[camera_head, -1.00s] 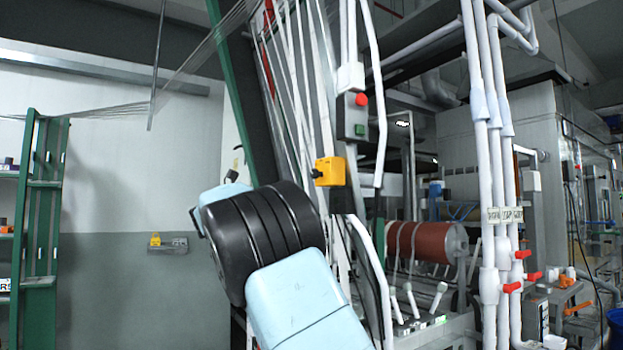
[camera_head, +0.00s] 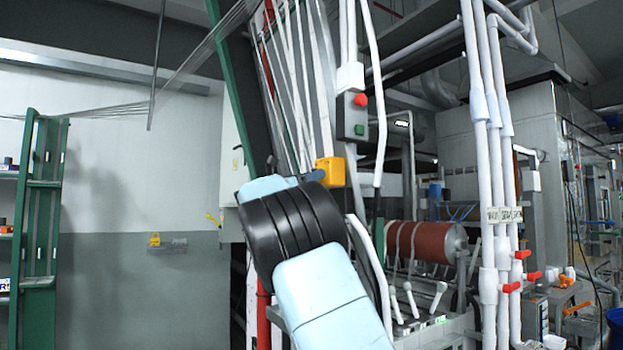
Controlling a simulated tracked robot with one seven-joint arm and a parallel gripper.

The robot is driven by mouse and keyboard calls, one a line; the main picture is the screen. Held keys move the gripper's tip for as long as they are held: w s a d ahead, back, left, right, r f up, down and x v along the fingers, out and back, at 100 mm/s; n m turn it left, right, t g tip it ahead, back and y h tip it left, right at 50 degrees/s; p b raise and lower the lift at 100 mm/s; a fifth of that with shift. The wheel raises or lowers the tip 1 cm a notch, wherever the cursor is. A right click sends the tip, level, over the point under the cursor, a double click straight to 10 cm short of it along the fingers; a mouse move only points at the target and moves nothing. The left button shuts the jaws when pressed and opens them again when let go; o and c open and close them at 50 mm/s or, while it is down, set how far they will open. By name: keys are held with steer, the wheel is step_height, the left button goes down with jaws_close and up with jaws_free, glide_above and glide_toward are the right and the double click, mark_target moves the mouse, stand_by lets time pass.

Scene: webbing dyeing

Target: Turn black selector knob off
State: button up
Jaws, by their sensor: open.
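A yellow control box (camera_head: 331,171) hangs on the machine frame near the middle of the picture. The black selector knob (camera_head: 314,176) sits on its left face, small and dark, and its turn position cannot be made out. My arm, light blue with a thick black ribbed joint, reaches up in front of the machine. Its light blue far end lies just left of the knob. My gripper (camera_head: 292,180) is mostly hidden behind that joint; only small dark parts show close to the knob. Whether it touches the knob cannot be told.
A grey switch box (camera_head: 352,115) with a red and a green button is above right of the yellow box. White pipes and webbing strands run close by. A red-brown roller (camera_head: 424,242) and white-handled levers (camera_head: 410,298) are at lower right. A green rack (camera_head: 38,220) stands far left.

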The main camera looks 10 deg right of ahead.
steer(key=c, duration=1)
steer(key=shift+c, duration=0.2)
steer(key=shift+m+g, duration=0.4)
steer(key=shift+m, duration=0.3)
steer(key=m+g, duration=0.1)
steer(key=m, duration=0.2)
steer(key=m+g, duration=0.2)
steer(key=m, duration=0.2)
steer(key=m+g, duration=0.2)
steer(key=m, duration=0.1)
steer(key=shift+w+a+r+m, duration=0.1)
steer(key=shift+w+m, duration=0.15)
steer(key=shift+m, duration=0.15)
steer(key=o, duration=1)
steer(key=shift+m, duration=0.3)
